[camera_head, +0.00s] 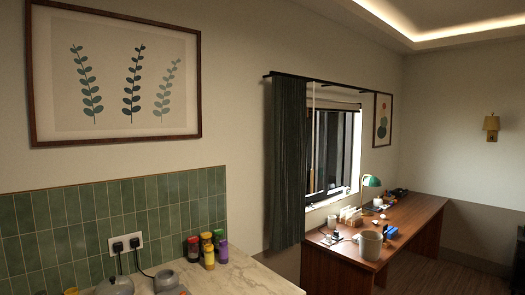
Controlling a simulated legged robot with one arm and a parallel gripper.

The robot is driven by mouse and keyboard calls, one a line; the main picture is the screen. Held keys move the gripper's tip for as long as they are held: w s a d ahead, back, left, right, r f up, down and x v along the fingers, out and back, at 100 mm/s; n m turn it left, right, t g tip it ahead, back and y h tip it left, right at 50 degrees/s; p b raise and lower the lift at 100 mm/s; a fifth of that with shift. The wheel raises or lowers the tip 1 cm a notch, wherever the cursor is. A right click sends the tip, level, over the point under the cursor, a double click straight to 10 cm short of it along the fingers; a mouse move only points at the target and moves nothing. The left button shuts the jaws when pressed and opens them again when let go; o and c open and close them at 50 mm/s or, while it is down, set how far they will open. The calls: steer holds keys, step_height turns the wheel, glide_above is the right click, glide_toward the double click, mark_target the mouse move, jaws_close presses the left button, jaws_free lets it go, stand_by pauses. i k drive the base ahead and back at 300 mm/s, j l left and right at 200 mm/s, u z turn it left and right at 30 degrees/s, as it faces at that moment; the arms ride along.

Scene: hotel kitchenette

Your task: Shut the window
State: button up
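The window (333,152) is in the wall right of centre, seen at a steep angle. It has dark frames around its panes and a pale reveal and sill. Dark upright frame parts show at different depths, but I cannot tell for sure how far any pane stands open. A dark green curtain (288,165) hangs from a dark rod (300,78) and covers the window's left side. No handle can be made out. My gripper is not in view.
A marble counter (245,278) with colourful bottles (208,248) is at the near left. Floor shows right of the desk.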

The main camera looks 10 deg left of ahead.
mark_target(324, 192)
steer(key=u, duration=0.2)
steer(key=i+l+z, duration=0.25)
steer(key=i, duration=0.15)
steer(key=i+z, duration=0.25)
steer(key=i, duration=0.15)
steer(key=i+l+z, duration=0.15)
steer(key=i+z, duration=0.25)
steer(key=i, duration=0.5)
steer(key=i+j+z, duration=0.2)
steer(key=i+z, duration=0.25)
steer(key=i, duration=1.4)
steer(key=i+u, duration=0.15)
steer(key=i, duration=0.75)
steer(key=i+u, duration=0.1)
steer(key=i, duration=0.75)
steer(key=i+l+u, duration=0.15)
steer(key=i, duration=0.7)
